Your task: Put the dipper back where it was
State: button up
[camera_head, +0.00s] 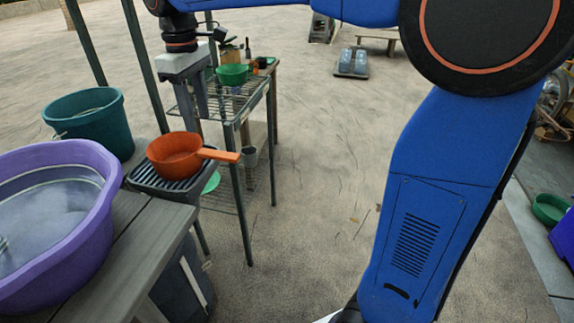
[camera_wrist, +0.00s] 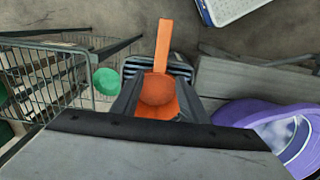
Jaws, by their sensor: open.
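The orange dipper (camera_head: 175,157) sits upright on a dark ribbed stand (camera_head: 150,186), its handle pointing right in the head view. In the wrist view the dipper (camera_wrist: 163,48) lies below my gripper, with its handle pointing to the top of the picture. My gripper (camera_head: 194,122) is open, pointing down at the back of the dipper's bowl. In the wrist view the fingers of my gripper (camera_wrist: 158,92) stand on either side of the bowl, hiding part of its sides. I cannot tell whether they touch it.
A purple tub (camera_head: 100,225) of water stands on a grey wooden bench (camera_head: 130,240) at left. A teal bucket (camera_head: 105,112) is behind. A wire rack (camera_head: 238,105) with a green bowl (camera_head: 232,75) stands beyond the dipper. Open ground lies to the right.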

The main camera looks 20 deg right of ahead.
jog(key=s+d+f+m+t, duration=0.2)
jog(key=s+d+f+m, duration=0.2)
jog(key=s+d, duration=0.5)
jog(key=s+d+f+m+t, duration=0.1)
jog(key=s+d+f+m, duration=0.2)
jog(key=s+d, duration=0.6)
jog(key=s+d+f+m+t, duration=0.1)
jog(key=s+d+f+m, duration=0.2)
jog(key=s+d+f, duration=0.2)
notch_tip(320, 180, down, 3)
jog(key=shift+s+t, duration=0.4)
jog(key=shift+s, duration=0.6)
